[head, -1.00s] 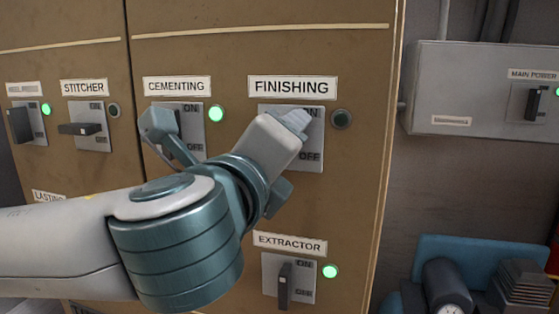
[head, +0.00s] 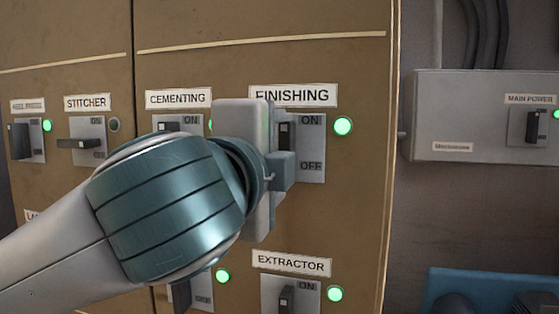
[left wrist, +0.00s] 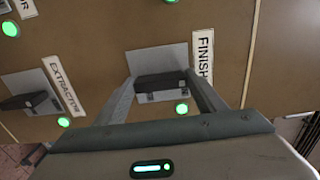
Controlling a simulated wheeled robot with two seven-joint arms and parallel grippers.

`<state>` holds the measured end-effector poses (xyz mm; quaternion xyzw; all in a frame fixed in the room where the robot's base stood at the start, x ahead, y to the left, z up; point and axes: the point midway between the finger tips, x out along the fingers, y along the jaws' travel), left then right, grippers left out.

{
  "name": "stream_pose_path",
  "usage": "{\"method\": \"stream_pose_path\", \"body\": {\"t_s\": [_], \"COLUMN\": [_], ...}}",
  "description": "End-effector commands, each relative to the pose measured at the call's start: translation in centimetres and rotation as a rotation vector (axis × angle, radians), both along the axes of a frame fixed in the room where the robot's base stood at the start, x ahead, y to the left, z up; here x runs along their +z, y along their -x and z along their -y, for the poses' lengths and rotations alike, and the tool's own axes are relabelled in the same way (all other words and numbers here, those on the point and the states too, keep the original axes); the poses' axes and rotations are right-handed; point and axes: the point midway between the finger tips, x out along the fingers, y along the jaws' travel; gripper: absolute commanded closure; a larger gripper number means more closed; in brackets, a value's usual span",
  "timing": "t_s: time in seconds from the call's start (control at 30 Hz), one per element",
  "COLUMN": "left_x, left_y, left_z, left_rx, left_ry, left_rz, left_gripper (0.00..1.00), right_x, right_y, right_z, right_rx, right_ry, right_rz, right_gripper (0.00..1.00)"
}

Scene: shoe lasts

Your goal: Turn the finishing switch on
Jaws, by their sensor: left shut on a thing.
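The finishing switch is a grey plate (head: 314,150) marked ON and OFF, under the FINISHING label (head: 293,95). Its dark handle (head: 286,135) stands upright, partly hidden by my left gripper. The lamp (head: 343,126) beside it glows green. My left gripper (head: 284,145) is shut on the handle. In the left wrist view, my two fingers (left wrist: 160,84) lie at both ends of the dark handle (left wrist: 158,82), and the green lamp (left wrist: 182,108) shows close by. My right gripper is not in view.
The extractor switch (head: 286,299), with a green lamp (head: 335,293), is below. The cementing switch (head: 180,125) is left, mostly hidden by my arm. The stitcher switch (head: 85,143) has a dark lamp. A grey main power box (head: 470,125) is on the right wall.

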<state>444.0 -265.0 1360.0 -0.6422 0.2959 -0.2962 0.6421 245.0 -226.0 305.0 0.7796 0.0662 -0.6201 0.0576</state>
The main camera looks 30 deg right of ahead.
Motion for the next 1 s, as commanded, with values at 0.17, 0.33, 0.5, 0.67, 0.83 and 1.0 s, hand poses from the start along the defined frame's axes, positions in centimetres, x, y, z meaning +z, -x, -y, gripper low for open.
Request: {"method": "stream_pose_path", "body": {"t_s": [0.17,0.33,0.5,0.67,0.83,1.0], "left_x": [-0.04,-0.03,-0.04,-0.03,-0.03,-0.06], "left_y": [-0.07,-0.07,-0.07,-0.04,0.00,0.33], "left_z": [-0.02,-0.02,-0.02,0.00,-0.01,-0.36], "left_rx": [0.002,0.002,0.002,0.001,0.000,0.000], "left_ry": [0.010,0.010,0.010,0.010,0.009,0.010], "left_rz": [-0.013,-0.015,-0.015,-0.013,-0.012,-0.011], "left_gripper": [0.58,0.58,0.26,0.17,0.17,0.17], "right_x": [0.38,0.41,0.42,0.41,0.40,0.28], "right_y": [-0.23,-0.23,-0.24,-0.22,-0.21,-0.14], "right_z": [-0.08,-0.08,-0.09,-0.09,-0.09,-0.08], "right_rx": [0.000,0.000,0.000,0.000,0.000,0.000], "right_ry": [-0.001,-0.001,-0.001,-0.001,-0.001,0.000], "right_rz": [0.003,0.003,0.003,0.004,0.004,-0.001], "right_gripper": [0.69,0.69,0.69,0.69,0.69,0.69]}}
